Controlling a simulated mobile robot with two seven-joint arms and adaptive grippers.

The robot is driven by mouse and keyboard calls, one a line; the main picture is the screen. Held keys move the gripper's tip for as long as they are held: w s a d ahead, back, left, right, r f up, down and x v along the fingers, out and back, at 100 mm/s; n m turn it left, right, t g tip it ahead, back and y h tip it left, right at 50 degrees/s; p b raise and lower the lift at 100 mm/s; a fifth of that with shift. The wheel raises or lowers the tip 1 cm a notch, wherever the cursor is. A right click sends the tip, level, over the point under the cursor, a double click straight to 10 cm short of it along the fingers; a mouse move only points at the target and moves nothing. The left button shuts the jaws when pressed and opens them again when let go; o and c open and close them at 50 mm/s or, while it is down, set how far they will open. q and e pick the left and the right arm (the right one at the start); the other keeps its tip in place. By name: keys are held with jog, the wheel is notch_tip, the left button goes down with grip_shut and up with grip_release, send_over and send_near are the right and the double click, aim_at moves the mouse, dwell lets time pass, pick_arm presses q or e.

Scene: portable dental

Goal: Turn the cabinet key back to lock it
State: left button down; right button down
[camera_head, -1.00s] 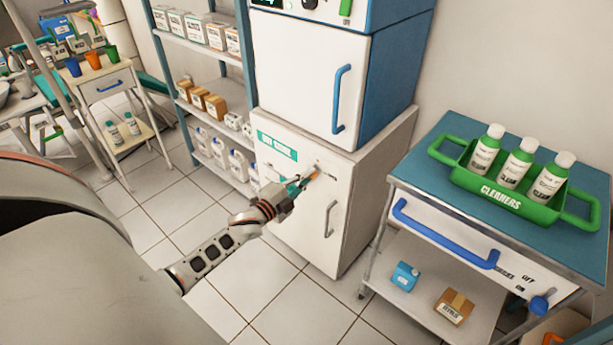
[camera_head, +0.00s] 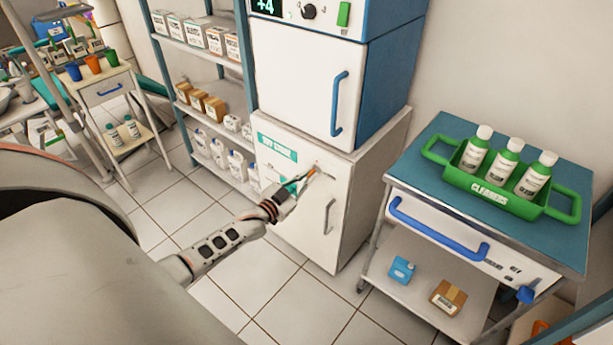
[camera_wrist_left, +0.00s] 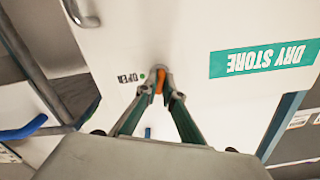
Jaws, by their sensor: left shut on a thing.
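The white dry store cabinet (camera_head: 278,215) stands below a blue-and-white unit, with its door closed. Its green label (camera_wrist_left: 265,58) and the word OPEN with a green dot (camera_wrist_left: 142,76) show upside down in the left wrist view. My left gripper (camera_head: 308,175) is at the upper part of the cabinet door. In the left wrist view its fingertips (camera_wrist_left: 160,84) are closed on the small orange key (camera_wrist_left: 159,80) at the lock. The fingers hide most of the key, so I cannot tell its exact angle. My right gripper is not in view.
The cabinet's grey door handle (camera_head: 329,216) is right of the gripper. A trolley (camera_head: 428,130) with a green bottle tray (camera_head: 560,214) stands to the right. A shelf rack (camera_head: 195,52) is at the left. Floor in front is clear.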

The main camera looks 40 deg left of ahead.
pick_arm(q)
jog(key=n, duration=0.3)
jog(key=shift+n+p, duration=0.3)
jog(key=shift+n, duration=0.4)
jog(key=c, duration=2.2)
grip_release()
jog(key=shift+s, duration=0.15)
jog(key=s, duration=0.7)
jog(key=s+a, duration=0.1)
jog(key=s, duration=0.3)
jog(key=shift+s, duration=0.3)
